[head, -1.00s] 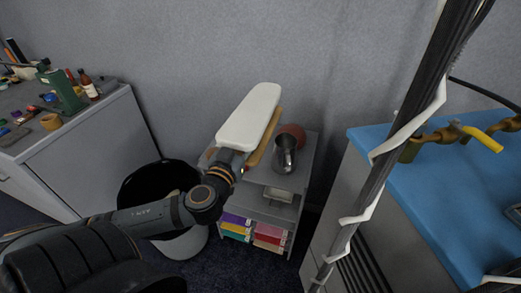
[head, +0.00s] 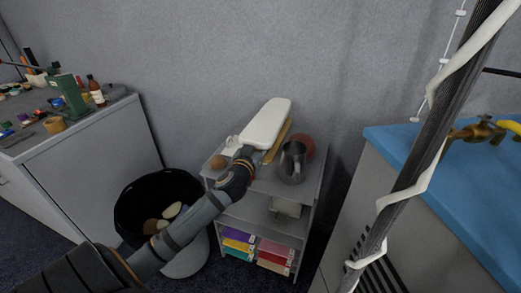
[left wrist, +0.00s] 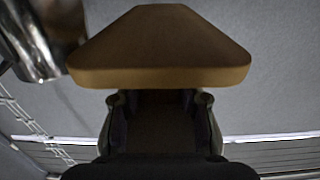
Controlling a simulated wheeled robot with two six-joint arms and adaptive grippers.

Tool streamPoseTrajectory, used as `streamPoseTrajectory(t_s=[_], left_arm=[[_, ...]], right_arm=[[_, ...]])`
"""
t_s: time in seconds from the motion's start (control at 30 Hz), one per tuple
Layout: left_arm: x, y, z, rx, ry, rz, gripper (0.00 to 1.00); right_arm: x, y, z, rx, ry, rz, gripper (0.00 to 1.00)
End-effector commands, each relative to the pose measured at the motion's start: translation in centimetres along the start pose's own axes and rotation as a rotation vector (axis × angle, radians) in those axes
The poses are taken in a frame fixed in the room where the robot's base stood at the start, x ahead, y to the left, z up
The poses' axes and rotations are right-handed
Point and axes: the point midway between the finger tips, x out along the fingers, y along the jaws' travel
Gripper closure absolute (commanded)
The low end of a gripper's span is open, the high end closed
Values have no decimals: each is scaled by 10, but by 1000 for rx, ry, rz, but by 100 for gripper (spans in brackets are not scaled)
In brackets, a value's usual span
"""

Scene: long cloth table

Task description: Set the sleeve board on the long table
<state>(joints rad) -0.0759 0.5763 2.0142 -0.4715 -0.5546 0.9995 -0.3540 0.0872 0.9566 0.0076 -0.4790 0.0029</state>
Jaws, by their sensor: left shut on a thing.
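The sleeve board (head: 266,122) has a white padded top and a wooden base, seen above the small grey shelf unit in the head view. My left gripper (head: 245,156) is shut on its near end; the jaws are largely hidden there. In the left wrist view, the board's brown wooden underside (left wrist: 160,50) spreads in front of the gripper (left wrist: 160,100). I cannot tell how far the board is above the shelf. My right gripper is not in view. I cannot identify the long table in these frames.
A metal jug (head: 292,163) and a reddish round thing stand on the shelf unit (head: 262,207), close to the board. A brown ball (head: 218,162) is at its left. A black-lined bin (head: 130,215) stands left, beside a cluttered cabinet (head: 95,150). A blue-topped cabinet (head: 430,165) is right.

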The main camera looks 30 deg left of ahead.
Motion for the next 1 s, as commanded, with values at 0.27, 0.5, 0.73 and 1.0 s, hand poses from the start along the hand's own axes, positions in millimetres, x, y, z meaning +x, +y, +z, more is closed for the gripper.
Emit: streamPoseTrajectory(t_s=[0.27, 0.5, 0.73, 1.0], left_arm=[[0, 1, 29, -1, 5, 2, 100], [0, 1, 30, 0, 4, 2, 100], [0, 0, 34, -1, -1, -1, 48], [0, 0, 33, 0, 1, 0, 40]], right_arm=[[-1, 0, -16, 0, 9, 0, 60], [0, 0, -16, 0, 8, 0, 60], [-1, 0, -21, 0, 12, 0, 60], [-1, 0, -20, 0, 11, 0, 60]])
